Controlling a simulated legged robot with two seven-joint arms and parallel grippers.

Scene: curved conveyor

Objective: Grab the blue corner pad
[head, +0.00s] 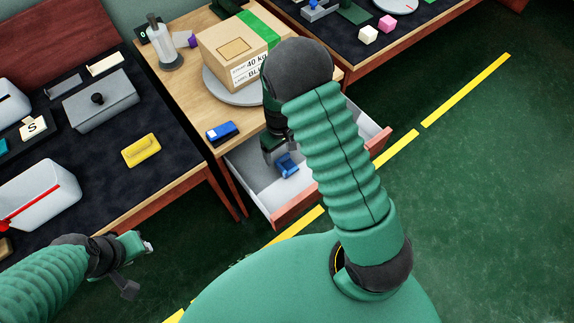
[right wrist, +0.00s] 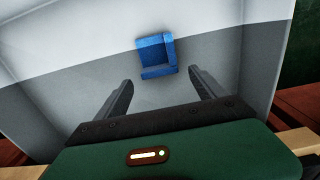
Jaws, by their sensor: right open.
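The blue corner pad (head: 287,165) lies on the floor of an open drawer (head: 254,187). In the right wrist view the pad (right wrist: 156,56) is a small L-shaped blue piece on the pale drawer floor, part in shadow. My right gripper (right wrist: 160,90) is open and empty, its two fingers apart, with the pad beyond the fingertips and roughly centred between them. In the head view the right gripper (head: 276,153) is inside the drawer area, close to the pad, partly hidden by my arm. My left gripper (head: 140,265) is at the lower left, away from the drawer, with its fingers apart.
Above the drawer, the wooden table holds a cardboard box (head: 225,50) on a round grey plate (head: 216,90) and a blue block-like item (head: 222,132). The drawer walls surround the right gripper. A dark table (head: 120,185) at left holds a yellow item (head: 141,150) and a white bin (head: 45,195).

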